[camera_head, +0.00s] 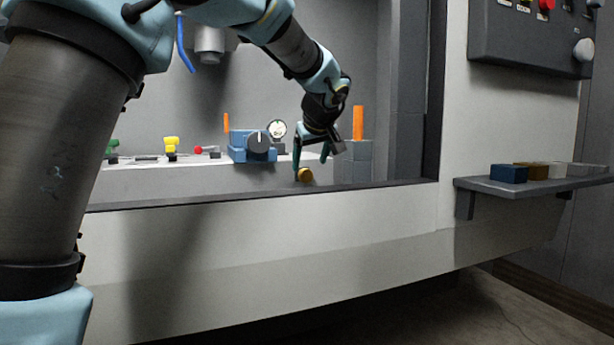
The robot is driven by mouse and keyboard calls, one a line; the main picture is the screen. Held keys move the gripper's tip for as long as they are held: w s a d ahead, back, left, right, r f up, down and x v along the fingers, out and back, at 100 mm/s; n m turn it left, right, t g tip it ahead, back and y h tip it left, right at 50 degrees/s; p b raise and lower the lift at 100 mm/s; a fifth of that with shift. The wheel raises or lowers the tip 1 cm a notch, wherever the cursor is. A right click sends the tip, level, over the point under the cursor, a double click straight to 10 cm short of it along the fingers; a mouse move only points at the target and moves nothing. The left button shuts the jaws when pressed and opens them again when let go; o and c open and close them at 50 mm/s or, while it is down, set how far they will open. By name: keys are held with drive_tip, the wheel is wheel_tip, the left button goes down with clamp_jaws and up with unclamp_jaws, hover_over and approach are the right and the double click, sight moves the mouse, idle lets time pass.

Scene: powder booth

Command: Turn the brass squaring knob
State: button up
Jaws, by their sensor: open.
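The brass knob (306,175) is small, round and gold-coloured. It sits low on the front face of the pale ledge inside the booth, right of the blue block. My gripper (310,158) reaches in from above, pointing down. Its fingers are apart, with one finger just left of the knob and the other up and to its right. I cannot tell whether a finger touches the knob.
An orange post (358,122) on a grey block (355,160) stands close on the right. The booth's front sill (390,186) runs below. A side shelf (530,187) holds several small blocks.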

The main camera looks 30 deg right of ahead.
sight(307, 175)
drive_tip(key=x, duration=0.6)
clamp_jaws()
idle(0.6)
